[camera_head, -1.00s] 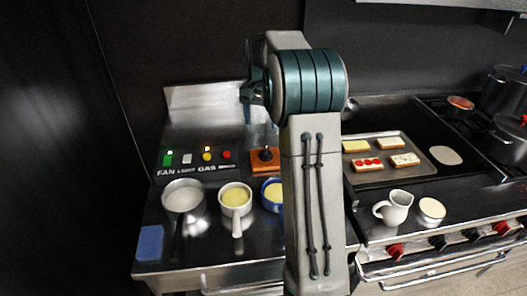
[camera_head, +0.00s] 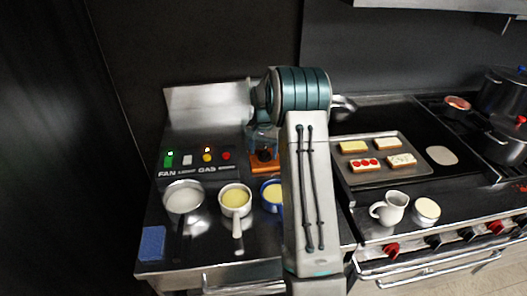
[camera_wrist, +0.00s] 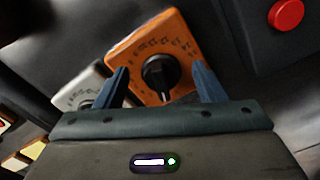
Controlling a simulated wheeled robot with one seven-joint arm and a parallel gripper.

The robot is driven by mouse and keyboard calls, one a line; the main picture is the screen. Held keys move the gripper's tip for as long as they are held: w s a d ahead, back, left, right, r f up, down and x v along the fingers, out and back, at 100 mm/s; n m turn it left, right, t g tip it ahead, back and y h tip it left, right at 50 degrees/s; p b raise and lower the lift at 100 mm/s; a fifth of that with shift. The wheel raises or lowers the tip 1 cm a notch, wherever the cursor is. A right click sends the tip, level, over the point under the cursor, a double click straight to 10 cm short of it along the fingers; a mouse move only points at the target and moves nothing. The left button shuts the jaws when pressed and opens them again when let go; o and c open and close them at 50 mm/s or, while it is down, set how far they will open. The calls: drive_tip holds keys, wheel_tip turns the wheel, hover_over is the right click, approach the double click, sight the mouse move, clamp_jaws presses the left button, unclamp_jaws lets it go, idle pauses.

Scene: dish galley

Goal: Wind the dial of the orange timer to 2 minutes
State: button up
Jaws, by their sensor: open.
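The orange timer (camera_head: 254,166) sits at the back of the steel counter, right of the red button, and is partly hidden by my arm in the head view. In the wrist view the timer (camera_wrist: 133,52) shows its face with dark marks around a black dial knob (camera_wrist: 160,72). I cannot read where the dial points. My gripper (camera_wrist: 158,82) is open, with its blue fingers on either side of the knob in the picture. I cannot tell whether they touch it. In the head view my gripper (camera_head: 263,140) is just above the timer.
A panel with green, white, yellow and red buttons (camera_head: 226,155) is left of the timer. A white-and-grey dial device (camera_wrist: 82,88) lies beside it in the wrist view. A tray of toast (camera_head: 350,178) is right.

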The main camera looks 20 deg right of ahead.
sight(264, 153)
drive_tip(key=shift+f, duration=0.75)
drive_tip(key=c, duration=0.9)
drive_tip(key=shift+c, duration=0.2)
drive_tip(key=o, duration=0.9)
drive_tip(key=shift+o, duration=0.2)
wheel_tip(264, 153, up, 14)
drive_tip(key=b, duration=0.2)
